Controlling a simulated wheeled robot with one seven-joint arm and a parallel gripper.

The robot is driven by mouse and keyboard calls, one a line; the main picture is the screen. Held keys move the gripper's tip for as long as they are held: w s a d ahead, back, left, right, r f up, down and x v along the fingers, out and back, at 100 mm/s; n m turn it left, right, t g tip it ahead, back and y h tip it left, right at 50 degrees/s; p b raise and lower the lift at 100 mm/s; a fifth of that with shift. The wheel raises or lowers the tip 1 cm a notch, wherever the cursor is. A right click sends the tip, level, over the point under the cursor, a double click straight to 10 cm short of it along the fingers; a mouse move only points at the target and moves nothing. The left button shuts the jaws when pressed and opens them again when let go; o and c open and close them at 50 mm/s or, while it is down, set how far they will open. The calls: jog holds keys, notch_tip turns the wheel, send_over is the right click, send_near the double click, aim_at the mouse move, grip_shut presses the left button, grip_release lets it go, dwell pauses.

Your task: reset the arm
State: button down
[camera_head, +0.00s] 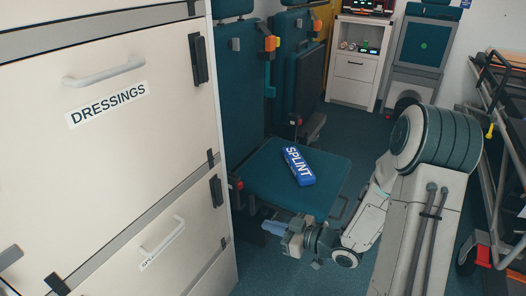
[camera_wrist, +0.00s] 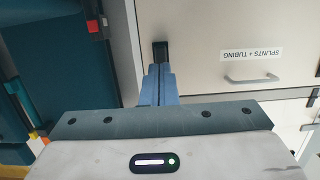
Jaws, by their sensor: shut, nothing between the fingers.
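My gripper (camera_head: 275,228) is low in front of the teal seat, near the lower drawer, its blue fingers pointing left. In the wrist view my gripper (camera_wrist: 158,75) has its two blue fingers together with nothing between them. My white and grey arm folds down from the right in the head view. No object is in my gripper.
A cream cabinet has a "DRESSINGS" drawer (camera_head: 105,75) and a lower drawer (camera_head: 165,240), labelled "SPLINTS + TUBING" (camera_wrist: 251,54) in the wrist view. A blue "SPLINT" pack (camera_head: 298,166) lies on the teal seat (camera_head: 262,180). A stretcher frame (camera_head: 495,160) stands at right. Dark floor shows behind.

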jog(key=d+r+m+h+p, duration=0.2)
jog(key=d+r+h+p, duration=0.2)
jog(key=r+p, duration=0.3)
jog(key=w+d+r+m+h+p, duration=0.1)
jog(key=d+r+m+h+p, duration=0.1)
jog(key=d+r+h+p, duration=0.45)
jog(key=d+r+m+h+p, duration=0.2)
jog(key=r+h+p, duration=0.15)
jog(key=r, duration=0.65)
jog(key=s+a+r+m+g+p, duration=0.2)
jog(key=s+r+m+g+p, duration=0.3)
jog(key=s+r+p, duration=0.8)
jog(key=s+r, duration=0.4)
jog(key=r, duration=0.2)
jog(key=shift+s+a+r+m+g+y, duration=0.3)
jog(key=shift+s+r+m, duration=0.05)
jog(key=shift+r+m, duration=0.05)
